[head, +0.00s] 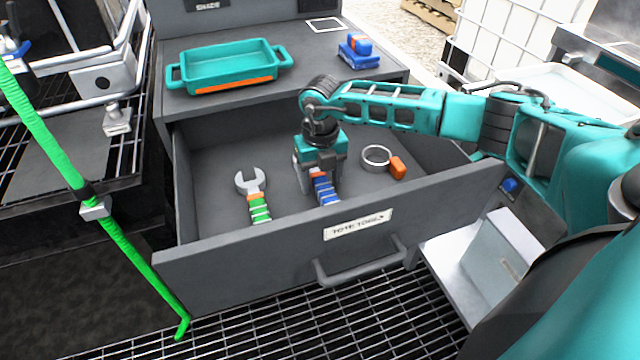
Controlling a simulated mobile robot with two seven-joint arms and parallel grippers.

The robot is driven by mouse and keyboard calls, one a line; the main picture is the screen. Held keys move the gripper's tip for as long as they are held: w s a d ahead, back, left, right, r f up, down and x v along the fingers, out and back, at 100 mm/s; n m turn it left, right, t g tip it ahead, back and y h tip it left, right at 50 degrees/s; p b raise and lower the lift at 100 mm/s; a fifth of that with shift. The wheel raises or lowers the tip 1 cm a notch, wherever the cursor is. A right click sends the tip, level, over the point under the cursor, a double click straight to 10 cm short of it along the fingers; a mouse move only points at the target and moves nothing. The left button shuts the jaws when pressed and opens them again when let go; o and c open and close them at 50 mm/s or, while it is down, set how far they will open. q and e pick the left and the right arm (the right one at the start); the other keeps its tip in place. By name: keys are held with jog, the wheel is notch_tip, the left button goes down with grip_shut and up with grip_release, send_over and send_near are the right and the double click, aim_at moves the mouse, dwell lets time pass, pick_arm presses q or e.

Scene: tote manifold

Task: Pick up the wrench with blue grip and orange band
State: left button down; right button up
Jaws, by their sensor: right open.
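The open drawer (222,215) holds the tools. The wrench with blue grip and orange band (326,190) lies in its middle, its grip toward the drawer front. Its head is hidden under my right gripper (318,178), which points down over the wrench from above. The right gripper is open, with its fingers around the banded end of the grip; I cannot tell whether they touch it. Another wrench, with a green grip (259,208) and grey open jaw, lies to the left. My left gripper is not in view.
A ring with an orange tab (377,157) lies right of the gripper in the drawer. The drawer front (230,268) stands up as a wall. A teal tray (228,70) and a blue-orange object (358,56) sit on the cabinet top. A green pole (130,258) stands left.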

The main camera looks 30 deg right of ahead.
grip_shut()
dwell(0.6)
